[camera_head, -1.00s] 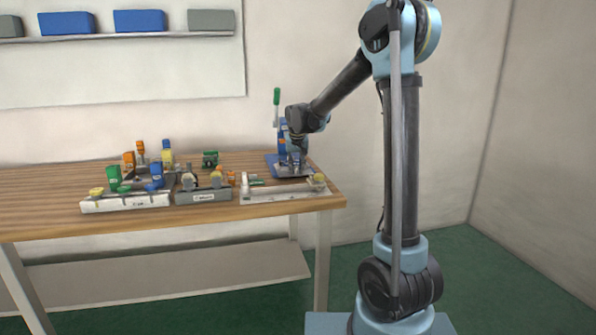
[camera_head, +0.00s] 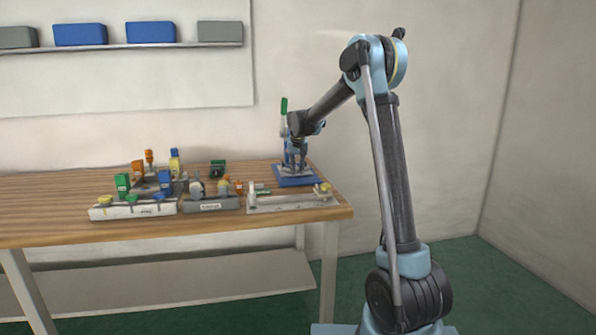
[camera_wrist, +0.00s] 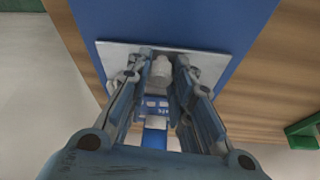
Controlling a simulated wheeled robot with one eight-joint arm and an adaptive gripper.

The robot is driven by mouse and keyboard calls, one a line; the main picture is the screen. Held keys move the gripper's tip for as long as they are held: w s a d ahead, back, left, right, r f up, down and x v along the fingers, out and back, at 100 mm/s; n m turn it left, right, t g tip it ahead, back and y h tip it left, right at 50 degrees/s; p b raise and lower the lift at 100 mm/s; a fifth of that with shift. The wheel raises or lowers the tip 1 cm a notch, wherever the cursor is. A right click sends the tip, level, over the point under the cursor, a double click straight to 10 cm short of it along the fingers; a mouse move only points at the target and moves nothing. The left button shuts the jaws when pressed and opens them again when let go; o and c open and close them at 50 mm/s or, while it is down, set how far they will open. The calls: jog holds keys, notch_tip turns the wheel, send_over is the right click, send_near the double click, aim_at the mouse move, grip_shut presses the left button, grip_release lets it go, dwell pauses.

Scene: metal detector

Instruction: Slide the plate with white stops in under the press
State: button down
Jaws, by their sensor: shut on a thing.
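The press shows in the head view with a blue base (camera_head: 296,182) and a raised green handle (camera_head: 284,104), at the right end of the workbench. In the wrist view a flat silver plate (camera_wrist: 212,62) lies over the blue base (camera_wrist: 235,22). A white stop (camera_wrist: 160,72) stands on the plate between my fingers. My gripper (camera_wrist: 164,58) is shut on this stop, and it also shows in the head view (camera_head: 297,165) low over the press base. The fingers and my arm hide part of the plate and the press.
A rail-like grey fixture (camera_head: 292,204) lies in front of the press at the bench's front edge. Grey and white fixtures with coloured knobs (camera_head: 135,211) stand to the left. A green part (camera_wrist: 302,132) shows at the wrist view's right edge. The bench's left part is clear.

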jog(key=shift+w, duration=0.2)
jog(key=c, duration=1.4)
grip_release()
jog(key=v, duration=1.2)
